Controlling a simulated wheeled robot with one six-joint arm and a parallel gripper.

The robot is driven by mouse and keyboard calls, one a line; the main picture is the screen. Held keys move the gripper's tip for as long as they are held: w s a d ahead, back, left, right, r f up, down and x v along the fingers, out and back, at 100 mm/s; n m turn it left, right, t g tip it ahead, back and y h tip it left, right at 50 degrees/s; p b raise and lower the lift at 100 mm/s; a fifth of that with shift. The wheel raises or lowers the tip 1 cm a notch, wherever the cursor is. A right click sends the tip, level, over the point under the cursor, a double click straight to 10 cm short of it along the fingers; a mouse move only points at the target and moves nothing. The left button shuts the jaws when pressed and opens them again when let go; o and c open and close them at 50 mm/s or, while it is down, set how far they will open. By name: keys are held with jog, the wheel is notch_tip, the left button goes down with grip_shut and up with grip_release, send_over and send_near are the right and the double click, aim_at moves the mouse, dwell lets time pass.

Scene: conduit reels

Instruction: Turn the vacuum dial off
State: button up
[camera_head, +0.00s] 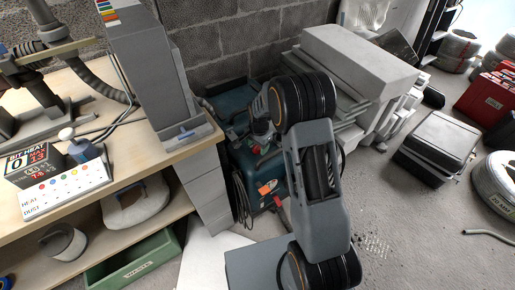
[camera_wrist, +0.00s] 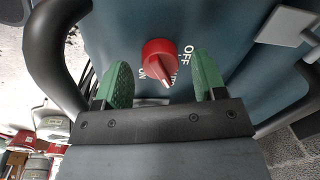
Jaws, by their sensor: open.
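The vacuum is a teal machine (camera_head: 265,172) on the floor beside the bench, partly hidden by my arm. In the wrist view its blue-grey panel (camera_wrist: 225,30) carries a round red dial (camera_wrist: 158,56). The dial's white pointer faces down in the picture, toward the near side. An OFF label is printed to the right of the dial and an ON label at its lower left; another marking between them is partly hidden. My gripper (camera_wrist: 161,66) is open, with one green finger on each side of the dial and a visible gap on both sides.
A black curved handle or hose (camera_wrist: 55,50) runs close by my gripper's left side. A grey bracket (camera_wrist: 284,25) stands at the right. The wooden bench (camera_head: 178,170) is left of the vacuum, and a large pale block (camera_head: 355,60) is behind to the right.

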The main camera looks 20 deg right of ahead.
jog(key=shift+f, duration=0.45)
jog(key=shift+c, duration=0.4)
jog(key=c, duration=0.8)
jog(key=shift+c, duration=0.2)
jog(key=n+p, duration=0.2)
jog(key=n, duration=0.3)
jog(key=shift+r+n, duration=0.1)
jog(key=shift+n, duration=0.3)
jog(key=n+p, duration=0.1)
jog(key=n, duration=0.5)
jog(key=shift+w+g, duration=0.1)
jog(key=shift+g, duration=0.2)
